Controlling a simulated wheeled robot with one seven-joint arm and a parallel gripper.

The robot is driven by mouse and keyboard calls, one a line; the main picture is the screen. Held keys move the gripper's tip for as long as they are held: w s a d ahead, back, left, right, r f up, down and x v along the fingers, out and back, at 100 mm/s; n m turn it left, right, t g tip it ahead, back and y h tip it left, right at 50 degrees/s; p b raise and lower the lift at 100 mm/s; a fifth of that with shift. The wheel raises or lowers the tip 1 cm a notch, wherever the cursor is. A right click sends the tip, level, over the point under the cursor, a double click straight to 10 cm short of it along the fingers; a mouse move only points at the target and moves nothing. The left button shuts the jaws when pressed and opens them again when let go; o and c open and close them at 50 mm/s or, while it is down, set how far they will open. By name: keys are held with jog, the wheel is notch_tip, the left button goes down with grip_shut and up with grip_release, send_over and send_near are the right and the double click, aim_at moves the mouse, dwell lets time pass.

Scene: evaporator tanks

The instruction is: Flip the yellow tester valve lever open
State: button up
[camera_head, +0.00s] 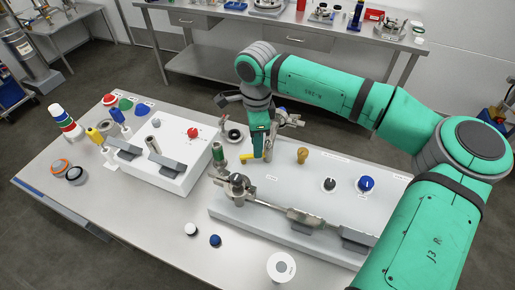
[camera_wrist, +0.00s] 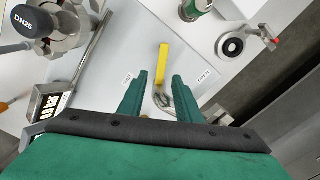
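The yellow tester valve lever (camera_wrist: 162,65) is a short, flat yellow bar in the wrist view, just beyond and between my fingertips. Its near end meets a small metal valve part (camera_wrist: 163,99), partly hidden by my gripper. In the camera_head view, the lever (camera_head: 248,157) shows as a small yellow piece on the white panel, at the foot of my gripper (camera_head: 258,155). My gripper is open, with its two green fingers (camera_wrist: 160,80) on either side of the lever's line. I cannot tell whether either finger touches it.
A green-banded fitting (camera_head: 219,155) stands close left of the lever. A metal clamp fitting (camera_head: 238,187) with a long rod lies in front. A brown knob (camera_head: 302,155), a black knob (camera_head: 329,184) and a blue knob (camera_head: 366,183) stand to the right on the panel.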

jog(key=shift+w+d+f, duration=0.1)
jog(key=shift+f, duration=1.45)
grip_shut()
